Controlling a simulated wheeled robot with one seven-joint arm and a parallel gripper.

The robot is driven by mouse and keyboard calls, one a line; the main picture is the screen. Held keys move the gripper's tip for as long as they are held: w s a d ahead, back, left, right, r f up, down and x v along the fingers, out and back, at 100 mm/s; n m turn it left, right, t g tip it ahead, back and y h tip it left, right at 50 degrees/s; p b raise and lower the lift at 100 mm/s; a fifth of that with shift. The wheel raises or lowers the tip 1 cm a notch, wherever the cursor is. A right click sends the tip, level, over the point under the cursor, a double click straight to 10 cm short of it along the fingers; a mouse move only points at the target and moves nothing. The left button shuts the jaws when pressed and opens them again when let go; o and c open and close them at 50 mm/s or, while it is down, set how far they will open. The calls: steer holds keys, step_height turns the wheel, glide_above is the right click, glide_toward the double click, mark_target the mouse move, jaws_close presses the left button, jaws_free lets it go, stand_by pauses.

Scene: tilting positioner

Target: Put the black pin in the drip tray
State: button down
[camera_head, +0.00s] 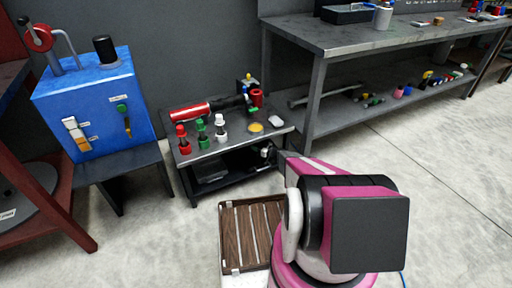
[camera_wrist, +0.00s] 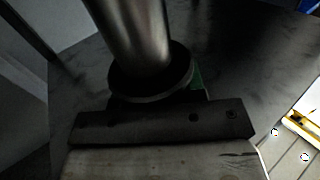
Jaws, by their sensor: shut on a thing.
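My gripper (camera_head: 268,153) is low at the front right of the small dark table, partly hidden behind my pink arm. In the wrist view its dark jaw bar (camera_wrist: 160,122) crosses the lower picture. A dark, shiny round shaft with a wide collar (camera_wrist: 130,35), which looks like the black pin, stands at the jaws, and my gripper is shut on it. Its far end is out of view. A dark tray-like box (camera_head: 212,172) is on the small table's lower shelf. A black tray (camera_head: 345,13) is on the rear bench. I cannot tell which is the drip tray.
The small table (camera_head: 205,153) carries red (camera_head: 182,138), green (camera_head: 202,134) and white (camera_head: 221,126) pins, a red cylinder (camera_head: 190,111) and a yellow disc (camera_head: 256,127). A blue cabinet (camera_head: 95,105) stands left. A slatted wooden tray (camera_head: 227,240) is in front. Floor at right is clear.

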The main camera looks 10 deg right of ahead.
steer(key=c, duration=0.7)
jaws_free()
steer(key=shift+f, duration=0.1)
